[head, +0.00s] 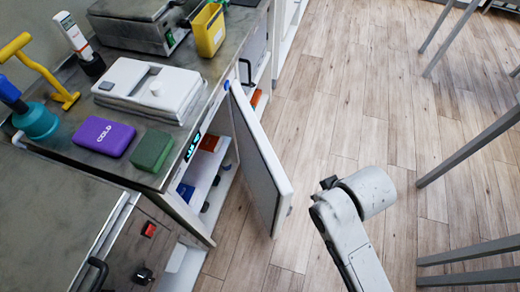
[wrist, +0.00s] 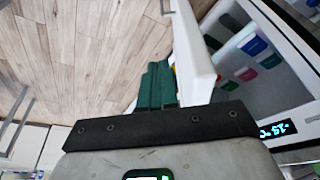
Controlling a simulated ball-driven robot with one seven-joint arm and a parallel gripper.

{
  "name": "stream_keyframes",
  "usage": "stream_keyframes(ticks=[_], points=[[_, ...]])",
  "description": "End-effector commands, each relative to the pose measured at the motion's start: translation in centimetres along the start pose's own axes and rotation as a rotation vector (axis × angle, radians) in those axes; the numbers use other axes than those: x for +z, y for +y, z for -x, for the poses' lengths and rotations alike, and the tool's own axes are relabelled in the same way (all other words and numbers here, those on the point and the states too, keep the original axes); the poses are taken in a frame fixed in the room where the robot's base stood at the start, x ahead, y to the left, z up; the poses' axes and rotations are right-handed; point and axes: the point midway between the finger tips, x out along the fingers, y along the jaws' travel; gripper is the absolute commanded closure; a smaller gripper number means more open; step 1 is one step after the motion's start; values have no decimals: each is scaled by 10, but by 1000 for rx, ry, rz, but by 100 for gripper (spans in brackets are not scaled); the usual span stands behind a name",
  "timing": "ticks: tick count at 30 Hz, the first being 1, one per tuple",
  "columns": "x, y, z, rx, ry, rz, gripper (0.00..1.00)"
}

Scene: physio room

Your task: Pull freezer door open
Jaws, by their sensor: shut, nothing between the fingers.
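The white freezer door (head: 262,160) stands wide open from the counter front. It also shows in the wrist view (wrist: 194,55) as a pale slab. The freezer interior (wrist: 255,85) is exposed and holds coloured packs. Its lit display (wrist: 272,130) reads about -15 °C. My gripper (wrist: 153,72) has dark green fingers, shut and empty, just left of the door on the side away from the interior. I cannot tell whether they touch the door. In the head view, my wrist is right of the door's free edge, and the fingers are hard to make out.
The counter (head: 65,145) holds a purple cold pack (head: 104,136), a green block (head: 152,151), a white device (head: 147,88) and a yellow container (head: 208,30). Grey legs (head: 470,145) stand at the right.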

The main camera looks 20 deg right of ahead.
Motion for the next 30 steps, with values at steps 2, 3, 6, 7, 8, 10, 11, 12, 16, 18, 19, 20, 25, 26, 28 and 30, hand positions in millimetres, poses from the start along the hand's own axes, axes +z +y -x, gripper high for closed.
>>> stream_keyframes(ticks=[2, 3, 6, 7, 8, 10, 11, 12, 16, 18, 19, 20, 25, 26, 28, 30], points=[[-25, -9, 24, 7, 16, 0, 100], [-35, -14, 29, 13, 21, -3, 100], [-61, -33, 35, 41, 22, -10, 100], [-70, -43, 35, 55, 19, -11, 100], [-77, -51, 31, 72, 14, -15, 100], [-89, -71, 22, 116, 5, -23, 100], [-93, -80, 18, 138, 1, -25, 100], [-99, -92, 13, 169, -1, -27, 100], [-116, -131, 2, 283, 18, -32, 100], [-124, -152, 0, 343, 43, -34, 100], [-127, -159, -1, 367, 55, -35, 100], [-130, -167, 0, 389, 69, -36, 100], [-139, -190, 2, 462, 128, -45, 100], [-139, -192, 1, 468, 132, -45, 100], [-140, -192, -1, 474, 137, -47, 100], [-140, -189, -6, 476, 136, -49, 100]])
